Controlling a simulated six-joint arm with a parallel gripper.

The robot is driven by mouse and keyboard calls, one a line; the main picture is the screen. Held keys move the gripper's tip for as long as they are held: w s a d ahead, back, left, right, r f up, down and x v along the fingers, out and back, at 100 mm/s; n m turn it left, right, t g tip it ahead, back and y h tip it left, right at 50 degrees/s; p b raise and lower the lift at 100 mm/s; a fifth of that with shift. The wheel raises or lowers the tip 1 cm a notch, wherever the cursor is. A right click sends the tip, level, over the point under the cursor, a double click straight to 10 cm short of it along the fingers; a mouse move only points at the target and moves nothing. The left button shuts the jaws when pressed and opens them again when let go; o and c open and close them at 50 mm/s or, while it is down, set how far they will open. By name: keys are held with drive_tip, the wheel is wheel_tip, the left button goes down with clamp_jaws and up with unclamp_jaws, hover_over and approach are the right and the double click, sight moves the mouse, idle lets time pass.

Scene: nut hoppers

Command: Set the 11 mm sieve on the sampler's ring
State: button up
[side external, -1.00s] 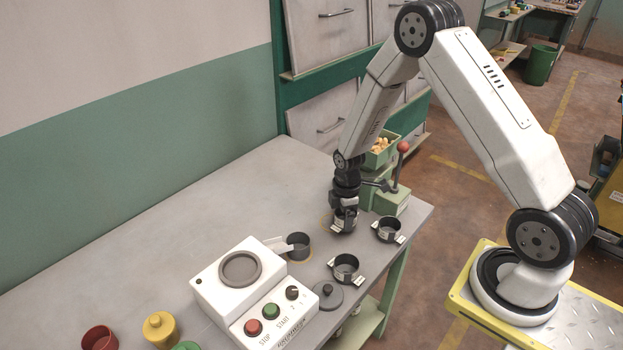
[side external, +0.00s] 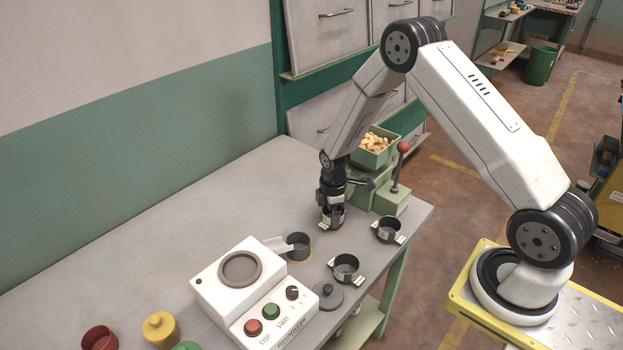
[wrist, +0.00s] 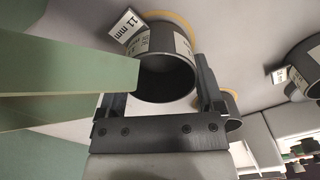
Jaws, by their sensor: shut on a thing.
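My gripper (side external: 333,208) is shut on a dark round sieve with a white tag reading 11 mm (wrist: 125,27). The sieve (wrist: 165,65) is upright between the two fingers in the wrist view, its open top facing the camera. A yellow-orange ring (wrist: 183,20) shows just past and under its far side; most of the ring is hidden. Whether the sieve touches the ring or hangs just above it I cannot tell. The green hopper (side external: 376,150) holding nuts stands right behind my gripper, and its green spout (wrist: 65,75) reaches close to the sieve in the wrist view.
Two other tagged sieves (side external: 387,229) (side external: 345,267) stand to the right and front. A dark cup with a pale handle (side external: 299,246) sits left of them, beside the white machine (side external: 225,290). A red-knobbed lever (side external: 403,147) rises close right. The bench's back left is clear.

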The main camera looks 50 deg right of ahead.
drive_tip(key=shift+f, duration=0.2)
drive_tip(key=o, duration=1.1)
drive_tip(key=shift+r, duration=0.15)
drive_tip(key=shift+r, duration=6.05)
